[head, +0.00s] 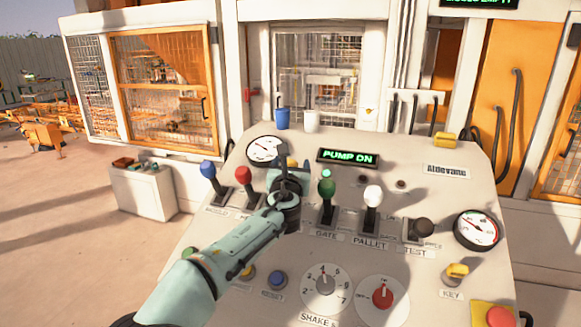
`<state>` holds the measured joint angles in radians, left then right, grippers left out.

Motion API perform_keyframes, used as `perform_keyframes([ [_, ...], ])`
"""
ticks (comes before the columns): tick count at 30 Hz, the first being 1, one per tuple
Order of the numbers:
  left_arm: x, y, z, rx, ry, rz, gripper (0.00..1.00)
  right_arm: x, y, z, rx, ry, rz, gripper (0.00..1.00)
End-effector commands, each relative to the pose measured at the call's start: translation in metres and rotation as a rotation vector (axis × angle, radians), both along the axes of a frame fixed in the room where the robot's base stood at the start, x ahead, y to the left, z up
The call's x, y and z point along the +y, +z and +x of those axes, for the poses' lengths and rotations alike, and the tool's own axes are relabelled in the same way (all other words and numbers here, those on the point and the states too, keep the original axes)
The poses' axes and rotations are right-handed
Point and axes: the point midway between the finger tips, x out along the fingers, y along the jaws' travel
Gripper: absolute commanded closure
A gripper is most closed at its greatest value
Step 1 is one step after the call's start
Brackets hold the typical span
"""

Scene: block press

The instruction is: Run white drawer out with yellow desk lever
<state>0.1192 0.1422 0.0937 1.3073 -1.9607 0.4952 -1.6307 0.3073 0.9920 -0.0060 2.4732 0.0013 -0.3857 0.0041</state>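My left arm reaches in from the bottom. Its gripper (284,170) is over the lever row on the sloping desk (425,195), between the red lever (243,176) and the green lever (327,188). A small yellow patch (292,163) shows just behind the fingers; it looks like the yellow lever's knob, and the rest of that lever is hidden by my gripper. I cannot tell whether the fingers touch it or are closed. I cannot make out the white drawer for certain. My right gripper is out of view.
A blue lever (208,170), white lever (373,196) and black lever (424,228) share the row. A lit display (347,157) reads PUMP ON. Dials and an emergency button (499,316) lie nearer. A mesh window (318,75) is behind the desk.

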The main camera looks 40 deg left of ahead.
Motion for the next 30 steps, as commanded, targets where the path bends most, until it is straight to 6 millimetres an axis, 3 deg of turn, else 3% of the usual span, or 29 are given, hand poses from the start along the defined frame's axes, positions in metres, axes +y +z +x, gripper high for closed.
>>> perform_keyframes([
  [7, -0.005, -0.003, -0.009, 0.002, 0.000, 0.000, 0.32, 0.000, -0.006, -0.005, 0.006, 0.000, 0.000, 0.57],
  [21, -0.058, -0.003, -0.091, 0.000, -0.002, 0.000, 0.32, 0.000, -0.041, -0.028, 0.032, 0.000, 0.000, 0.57],
  [30, -0.072, -0.001, -0.113, 0.001, 0.000, -0.001, 0.32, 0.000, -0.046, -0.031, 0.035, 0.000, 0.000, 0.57],
])
